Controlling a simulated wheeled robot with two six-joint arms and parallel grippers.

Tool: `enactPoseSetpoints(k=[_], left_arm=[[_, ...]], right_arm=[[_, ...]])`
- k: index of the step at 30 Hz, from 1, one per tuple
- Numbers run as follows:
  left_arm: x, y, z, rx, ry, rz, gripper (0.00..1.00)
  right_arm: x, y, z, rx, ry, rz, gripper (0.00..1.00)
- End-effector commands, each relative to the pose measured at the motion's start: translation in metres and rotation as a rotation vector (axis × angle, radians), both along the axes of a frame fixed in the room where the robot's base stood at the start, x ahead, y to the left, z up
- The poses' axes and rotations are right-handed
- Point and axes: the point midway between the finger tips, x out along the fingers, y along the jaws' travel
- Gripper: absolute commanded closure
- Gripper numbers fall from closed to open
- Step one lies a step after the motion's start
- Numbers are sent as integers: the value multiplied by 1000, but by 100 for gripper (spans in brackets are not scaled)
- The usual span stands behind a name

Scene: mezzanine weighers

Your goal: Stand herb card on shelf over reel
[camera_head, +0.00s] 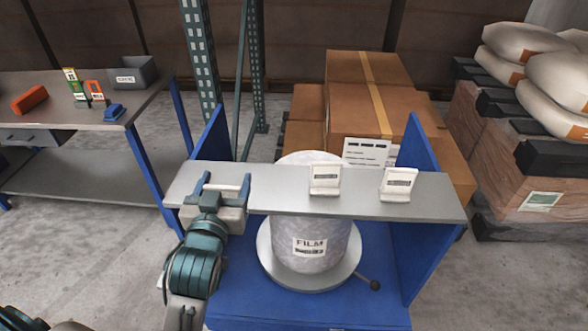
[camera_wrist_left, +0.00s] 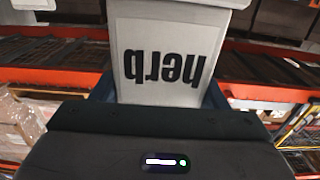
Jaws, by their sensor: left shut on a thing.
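My left gripper (camera_head: 223,184) is at the left end of the grey shelf (camera_head: 270,190), which spans over the reel. In the left wrist view it is shut on the herb card (camera_wrist_left: 165,35), a pale card whose black "herb" lettering reads upside down there. In the head view the card is hard to tell apart from the gripper and shelf, so I cannot tell whether it touches the shelf. The whitish reel (camera_head: 310,229) with a FILM label stands below the shelf on a round plate. My right gripper is not in view.
Two white label cards stand on the shelf, one in the middle (camera_head: 325,180) and one farther right (camera_head: 398,184). Blue side panels (camera_head: 212,135) flank the stand. Cardboard boxes (camera_head: 400,112) are stacked behind. A workbench (camera_head: 85,112) with small items stands left.

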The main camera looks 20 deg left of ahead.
Motion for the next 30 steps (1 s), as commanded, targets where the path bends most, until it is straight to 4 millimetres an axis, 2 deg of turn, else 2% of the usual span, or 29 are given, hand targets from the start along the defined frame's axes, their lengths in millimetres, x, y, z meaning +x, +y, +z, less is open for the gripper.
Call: enactPoseSetpoints(k=[4, 8, 14, 24, 30], left_arm=[[3, 2, 0, 2, -1, -1, 55], [15, 10, 0, 7, -1, -4, 55], [44, 33, -2, 10, -2, -1, 55], [111, 84, -10, 4, 0, 1, 55], [128, 96, -15, 1, 0, 0, 55]], right_arm=[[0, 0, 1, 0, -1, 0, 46], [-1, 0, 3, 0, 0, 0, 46], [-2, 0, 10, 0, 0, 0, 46], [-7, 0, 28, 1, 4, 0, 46], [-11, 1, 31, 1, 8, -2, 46]])
